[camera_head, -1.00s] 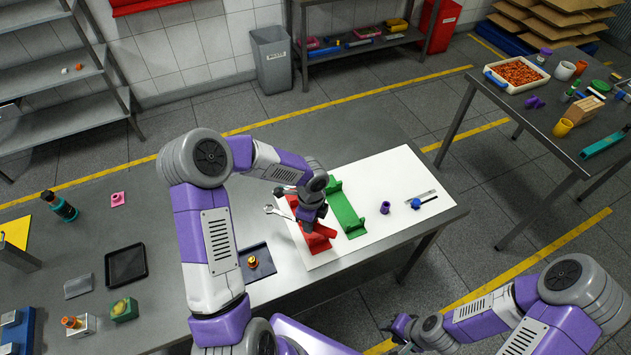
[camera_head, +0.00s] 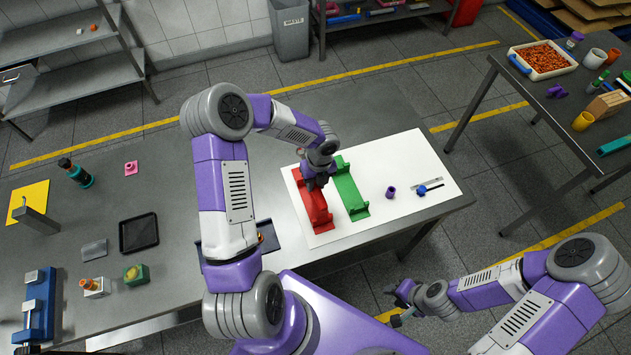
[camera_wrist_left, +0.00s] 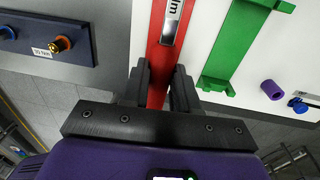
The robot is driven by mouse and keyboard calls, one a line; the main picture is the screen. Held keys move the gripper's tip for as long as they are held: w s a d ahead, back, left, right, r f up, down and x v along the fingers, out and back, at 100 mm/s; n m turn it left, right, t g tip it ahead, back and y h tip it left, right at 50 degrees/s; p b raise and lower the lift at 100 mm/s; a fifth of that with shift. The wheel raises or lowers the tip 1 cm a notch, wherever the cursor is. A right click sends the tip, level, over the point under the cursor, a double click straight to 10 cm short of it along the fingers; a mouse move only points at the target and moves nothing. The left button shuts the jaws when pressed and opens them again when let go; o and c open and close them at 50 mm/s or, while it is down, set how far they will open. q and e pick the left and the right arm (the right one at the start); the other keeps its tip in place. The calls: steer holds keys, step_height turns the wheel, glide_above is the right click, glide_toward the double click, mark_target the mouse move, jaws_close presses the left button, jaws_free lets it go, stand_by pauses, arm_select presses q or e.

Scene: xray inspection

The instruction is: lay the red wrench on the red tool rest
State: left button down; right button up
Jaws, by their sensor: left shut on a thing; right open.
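The red tool rest (camera_head: 316,212) lies on the white mat, left of the green rest. My left gripper (camera_head: 318,183) is over the far part of the red rest and hides some of it. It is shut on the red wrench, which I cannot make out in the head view. In the left wrist view, red shows between the two fingers (camera_wrist_left: 158,92), and a red strip with a silver label runs on beyond them. Wrench and rest are hard to tell apart there. My right gripper (camera_head: 398,303) is open and empty, off the table's front edge.
The green rest (camera_head: 351,188) stands close right of the red one. A purple cylinder (camera_head: 391,192) and a blue-handled tool (camera_head: 428,189) lie farther right on the white mat (camera_head: 400,160). A dark blue tray (camera_head: 268,237) is at left, partly behind my arm.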

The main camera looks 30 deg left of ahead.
arm_select(q)
steer(key=shift+f+b, duration=2.95)
steer(key=shift+f, duration=1.45)
steer(key=c, duration=0.8)
jaws_free()
steer(key=r, duration=0.7)
steer(key=shift+w+d+r, duration=0.2)
steer(key=shift+w+r, duration=0.1)
steer(key=shift+f, duration=0.1)
